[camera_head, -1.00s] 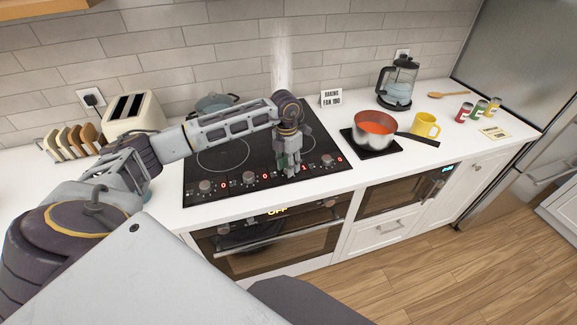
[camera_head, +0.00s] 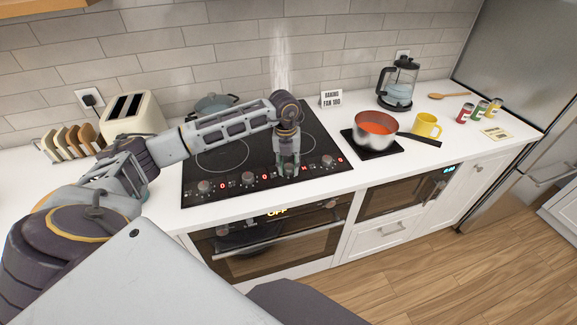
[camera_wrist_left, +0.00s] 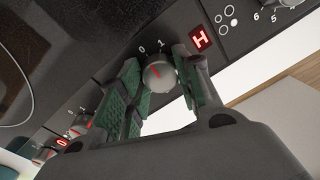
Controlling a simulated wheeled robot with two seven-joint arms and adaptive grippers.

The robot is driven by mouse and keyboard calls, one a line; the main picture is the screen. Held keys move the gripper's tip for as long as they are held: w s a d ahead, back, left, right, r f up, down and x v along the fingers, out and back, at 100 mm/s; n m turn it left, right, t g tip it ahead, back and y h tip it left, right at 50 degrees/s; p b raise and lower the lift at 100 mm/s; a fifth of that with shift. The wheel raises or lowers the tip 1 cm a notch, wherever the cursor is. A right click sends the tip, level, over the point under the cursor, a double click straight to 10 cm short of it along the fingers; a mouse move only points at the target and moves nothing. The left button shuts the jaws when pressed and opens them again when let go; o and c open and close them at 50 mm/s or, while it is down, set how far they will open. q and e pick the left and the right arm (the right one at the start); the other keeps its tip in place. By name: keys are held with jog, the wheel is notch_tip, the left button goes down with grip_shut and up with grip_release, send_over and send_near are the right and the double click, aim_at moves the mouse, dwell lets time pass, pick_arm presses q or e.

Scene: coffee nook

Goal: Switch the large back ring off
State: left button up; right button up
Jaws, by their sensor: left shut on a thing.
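The black hob (camera_head: 253,163) has a row of knobs with red displays along its front edge. My left gripper (camera_head: 288,169) points down at the third knob from the left. In the left wrist view this round grey knob (camera_wrist_left: 158,77) with a red pointer sits between the green-padded fingers (camera_wrist_left: 162,92), which are shut on it. Marks 0 and 1 show beside it, and its display (camera_wrist_left: 201,40) reads H. The other displays seem to read 0. My left arm and gripper cover part of the hob's back rings. My right gripper is not in view.
A steel pot (camera_head: 375,130) with red contents stands on a black plate to the right. A lidded pot (camera_head: 215,105) is at the hob's back left. Steam rises at the back wall. A toaster (camera_head: 135,115) stands left; a yellow mug (camera_head: 426,125) is at right.

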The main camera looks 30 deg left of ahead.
aim_at(287, 166)
pick_arm(q)
jog(key=shift+w+n, duration=0.1)
jog(key=shift+n, duration=0.5)
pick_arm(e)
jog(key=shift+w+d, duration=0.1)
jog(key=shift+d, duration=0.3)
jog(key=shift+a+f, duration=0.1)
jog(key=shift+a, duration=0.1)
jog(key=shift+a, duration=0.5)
pick_arm(q)
jog(key=o, duration=1)
jog(key=shift+o, duration=0.2)
notch_tip(287, 166, up, 12)
jog(key=shift+s+a, duration=0.25)
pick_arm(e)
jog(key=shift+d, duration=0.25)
